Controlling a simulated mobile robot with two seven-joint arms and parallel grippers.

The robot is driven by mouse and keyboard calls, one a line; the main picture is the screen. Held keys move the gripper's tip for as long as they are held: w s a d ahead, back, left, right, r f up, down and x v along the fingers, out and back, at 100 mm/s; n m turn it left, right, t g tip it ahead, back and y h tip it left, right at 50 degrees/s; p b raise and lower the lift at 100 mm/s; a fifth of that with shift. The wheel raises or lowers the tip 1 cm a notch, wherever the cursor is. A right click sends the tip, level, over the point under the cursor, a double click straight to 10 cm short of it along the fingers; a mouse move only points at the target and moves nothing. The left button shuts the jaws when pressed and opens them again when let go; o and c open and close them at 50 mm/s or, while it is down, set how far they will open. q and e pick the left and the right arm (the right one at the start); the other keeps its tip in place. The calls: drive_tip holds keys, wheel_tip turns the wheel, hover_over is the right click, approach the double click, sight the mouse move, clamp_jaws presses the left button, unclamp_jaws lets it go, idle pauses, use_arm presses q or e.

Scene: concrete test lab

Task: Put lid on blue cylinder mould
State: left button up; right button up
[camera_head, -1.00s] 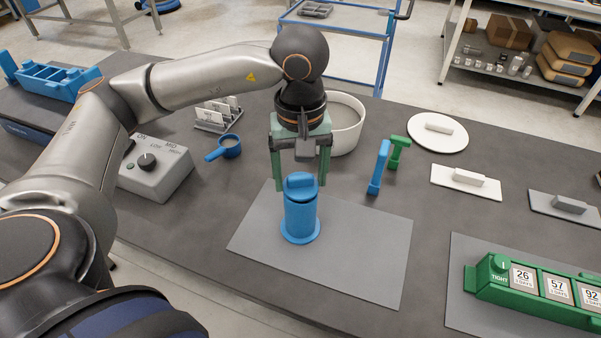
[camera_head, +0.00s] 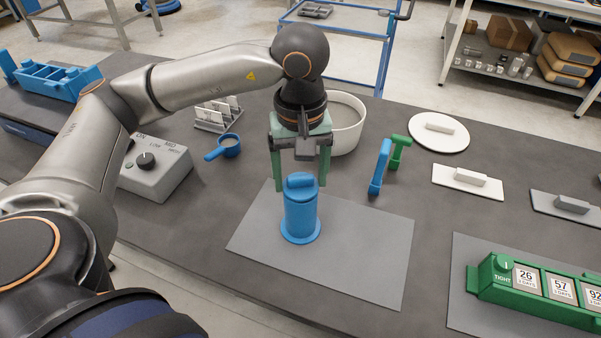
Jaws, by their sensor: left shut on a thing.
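The blue cylinder mould (camera_head: 300,218) stands upright on a grey mat, its round flange at the bottom. A blue lid (camera_head: 300,183) with a raised grip is at the top of the mould, in line with it. I cannot tell whether a small gap is left between them. My left gripper (camera_head: 300,186) points down from above, with one green finger on each side of the lid, shut on it. My right gripper is not in view.
The grey mat (camera_head: 365,255) is bare around the mould. A white bowl (camera_head: 347,135) is close behind the gripper. A grey control box (camera_head: 155,170) and a blue scoop (camera_head: 228,147) are left; a green block (camera_head: 530,290) is right.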

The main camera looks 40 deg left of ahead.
use_arm(q)
drive_tip(key=shift+b, duration=0.3)
idle(0.5)
drive_tip(key=o, duration=1.2)
drive_tip(key=shift+r, duration=0.1)
drive_tip(key=shift+r+p, duration=2.1)
drive_tip(key=shift+r, duration=1.3)
clamp_jaws()
